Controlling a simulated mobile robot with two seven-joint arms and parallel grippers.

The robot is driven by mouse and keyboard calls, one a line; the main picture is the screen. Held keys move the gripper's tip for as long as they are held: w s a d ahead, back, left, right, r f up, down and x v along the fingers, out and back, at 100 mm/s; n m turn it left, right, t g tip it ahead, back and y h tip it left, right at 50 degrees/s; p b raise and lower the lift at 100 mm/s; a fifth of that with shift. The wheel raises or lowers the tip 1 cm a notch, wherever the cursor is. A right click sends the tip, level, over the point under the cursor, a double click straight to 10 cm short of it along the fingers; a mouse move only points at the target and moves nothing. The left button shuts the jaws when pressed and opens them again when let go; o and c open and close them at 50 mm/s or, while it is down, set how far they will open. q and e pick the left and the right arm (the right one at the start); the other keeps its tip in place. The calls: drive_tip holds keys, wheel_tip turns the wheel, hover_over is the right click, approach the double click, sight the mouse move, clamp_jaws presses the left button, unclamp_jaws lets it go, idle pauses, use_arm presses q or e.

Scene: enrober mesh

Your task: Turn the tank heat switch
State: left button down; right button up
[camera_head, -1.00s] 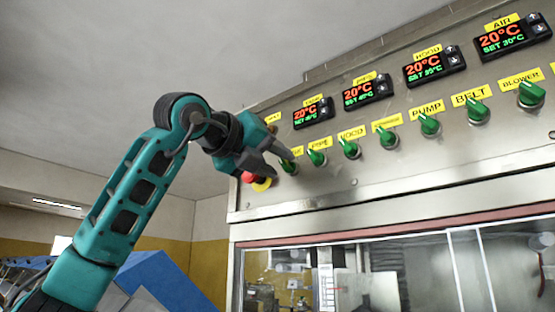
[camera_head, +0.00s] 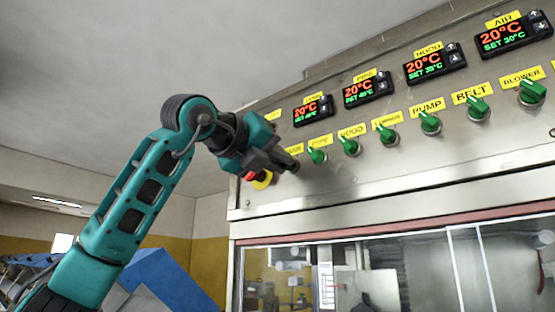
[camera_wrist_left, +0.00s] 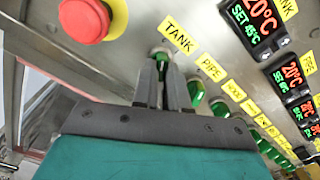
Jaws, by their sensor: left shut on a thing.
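The tank heat switch (camera_wrist_left: 161,53) is a green knob on the steel panel, beside the yellow TANK label (camera_wrist_left: 180,37) in the left wrist view. My left gripper (camera_wrist_left: 164,80) is shut on this knob, with one dark finger on each side. In the head view my left gripper (camera_head: 288,162) sits at the left end of the switch row and hides the tank switch. How far the knob is turned cannot be told. My right gripper is in neither view.
The pipe switch (camera_head: 317,156) is close to the right of the gripper, with several more green switches beyond. A red emergency button (camera_wrist_left: 85,20) on a yellow base is close on the other side. Temperature displays (camera_head: 313,110) sit above. A glass window is below.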

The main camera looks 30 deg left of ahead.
use_arm(q)
drive_tip(key=shift+m, duration=0.3)
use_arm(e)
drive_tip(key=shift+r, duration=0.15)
use_arm(q)
drive_tip(key=shift+a+m+p, duration=0.15)
drive_tip(key=shift+m+p, duration=3.05)
drive_tip(key=shift+m, duration=2.6)
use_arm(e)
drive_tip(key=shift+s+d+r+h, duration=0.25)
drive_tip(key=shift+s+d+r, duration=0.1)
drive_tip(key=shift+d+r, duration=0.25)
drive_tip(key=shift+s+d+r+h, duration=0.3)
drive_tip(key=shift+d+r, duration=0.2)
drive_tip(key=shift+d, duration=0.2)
use_arm(q)
drive_tip(key=c, duration=1.2)
unclamp_jaws()
drive_tip(key=shift+o, duration=0.2)
drive_tip(key=shift+s, duration=0.1)
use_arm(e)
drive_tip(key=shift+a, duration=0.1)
